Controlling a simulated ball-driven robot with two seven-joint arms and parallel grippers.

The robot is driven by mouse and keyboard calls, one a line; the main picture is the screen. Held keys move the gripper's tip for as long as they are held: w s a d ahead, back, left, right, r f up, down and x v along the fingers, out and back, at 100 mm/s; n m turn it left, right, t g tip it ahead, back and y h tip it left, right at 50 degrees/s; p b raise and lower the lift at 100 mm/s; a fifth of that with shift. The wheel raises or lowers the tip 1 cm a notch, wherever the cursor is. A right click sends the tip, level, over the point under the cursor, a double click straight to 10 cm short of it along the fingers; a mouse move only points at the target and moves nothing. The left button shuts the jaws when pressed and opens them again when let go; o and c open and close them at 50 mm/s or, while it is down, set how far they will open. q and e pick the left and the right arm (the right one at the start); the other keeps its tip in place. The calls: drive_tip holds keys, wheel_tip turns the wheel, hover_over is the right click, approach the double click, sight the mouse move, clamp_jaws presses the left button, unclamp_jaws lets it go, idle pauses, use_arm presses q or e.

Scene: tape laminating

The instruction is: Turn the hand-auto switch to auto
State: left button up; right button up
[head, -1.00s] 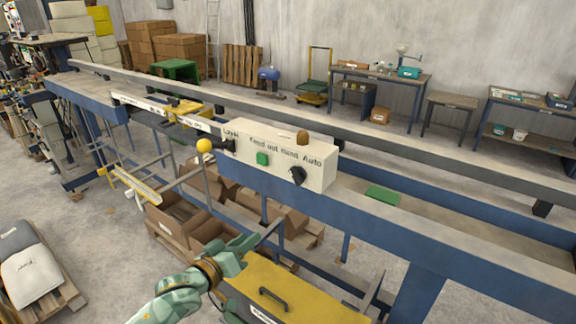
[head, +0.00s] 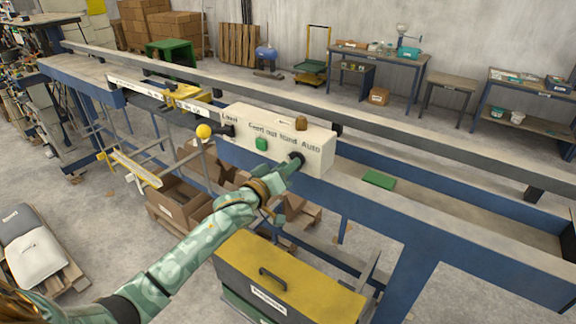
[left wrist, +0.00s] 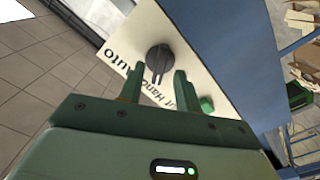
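The hand-auto switch is a black round knob (head: 297,158) on the front of a cream control box (head: 318,165), below the words Hand and Auto. In the left wrist view the knob (left wrist: 158,58) has a raised grip whose lower end lies toward the Hand label; Auto is to the left. My left gripper (head: 288,172) is at the knob, partly covering it in the head view. In the left wrist view its two fingers (left wrist: 158,76) are apart, one on each side of the grip's lower part; contact cannot be told. My right gripper is not in view.
A green button (head: 261,144) sits left of the knob on the box. A yellow ball-ended lever (head: 204,131) is at the box's left. The blue conveyor frame (head: 430,235) runs to the right. A yellow-lidded case (head: 310,277) stands below my arm.

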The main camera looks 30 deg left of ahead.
use_arm(q)
drive_tip(key=shift+w+d, duration=0.1)
drive_tip(key=shift+w, duration=0.4)
clamp_jaws()
